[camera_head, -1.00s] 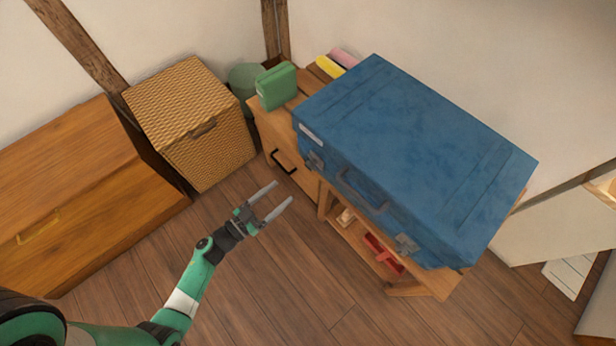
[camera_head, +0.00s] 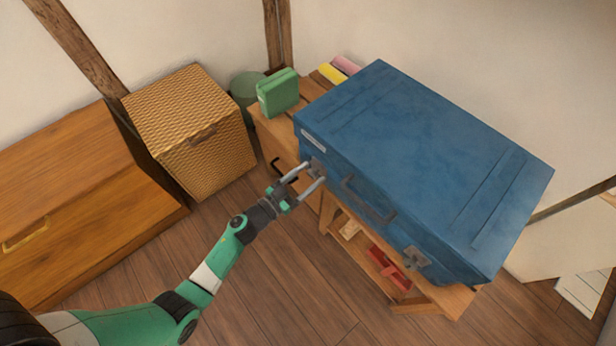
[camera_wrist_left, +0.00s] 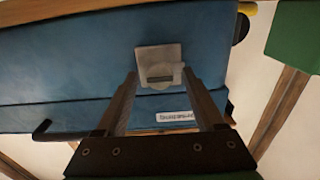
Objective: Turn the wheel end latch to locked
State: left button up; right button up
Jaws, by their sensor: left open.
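A blue case (camera_head: 425,155) lies on a wooden bench, with two metal latches and a handle (camera_head: 368,200) on its front. The left latch (camera_head: 316,168) is by a pale label; the other latch (camera_head: 416,258) is further right. In the left wrist view the near latch (camera_wrist_left: 158,54) is a grey square plate with a small turning piece. I cannot tell its setting. My left gripper (camera_head: 316,174) is open and empty, its fingertips right at this latch, one either side in the wrist view (camera_wrist_left: 160,80). Contact is unclear. My right gripper is out of view.
A green box (camera_head: 278,93) stands on the bench (camera_head: 436,300) left of the case. A red object (camera_head: 390,268) sits on the shelf below. A wicker hamper (camera_head: 190,125) and wooden chest (camera_head: 80,190) stand left. The floor in front is clear.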

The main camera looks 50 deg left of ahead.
pick_arm(q)
grip_shut()
jog(key=shift+m, duration=0.3)
jog(key=m, duration=0.3)
jog(key=shift+p, duration=0.35)
jog(key=m, duration=0.4)
jog(key=shift+d+m, duration=0.15)
jog(key=shift+m, duration=0.25)
jog(key=m, duration=0.4)
jog(key=shift+f, duration=0.1)
jog(key=m+b, duration=0.1)
jog(key=m, duration=0.4)
jog(key=shift+m, duration=0.3)
